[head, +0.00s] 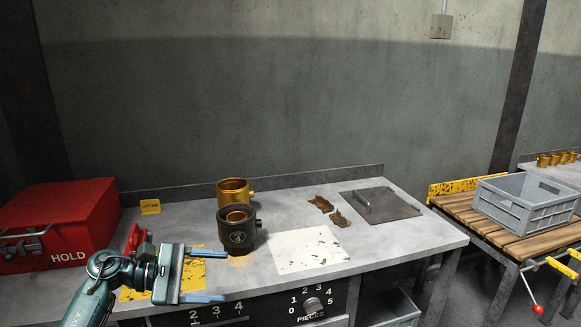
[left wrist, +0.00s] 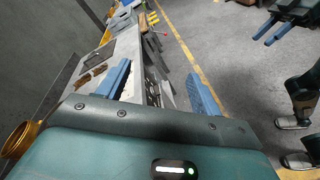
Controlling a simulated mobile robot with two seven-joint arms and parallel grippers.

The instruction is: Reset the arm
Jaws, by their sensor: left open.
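My left gripper (head: 226,275) is open and empty over the front edge of the grey bench, its two blue fingers pointing right. In the left wrist view its fingers (left wrist: 158,88) are spread wide with nothing between them. A dark round pot (head: 238,232) with a brass-coloured inside stands just behind the fingers. A brass cup (head: 235,190) stands behind the pot. What seems to be my right gripper (left wrist: 274,30) shows at the upper right of the left wrist view, too small to judge its jaws.
A red HOLD box (head: 62,222) stands left on the bench. A white sheet (head: 308,250), brown scraps (head: 330,210) and a handled dark plate (head: 382,204) lie to the right. A grey crate (head: 525,203) sits on a slatted wooden table (head: 470,222). The space above the bench is clear.

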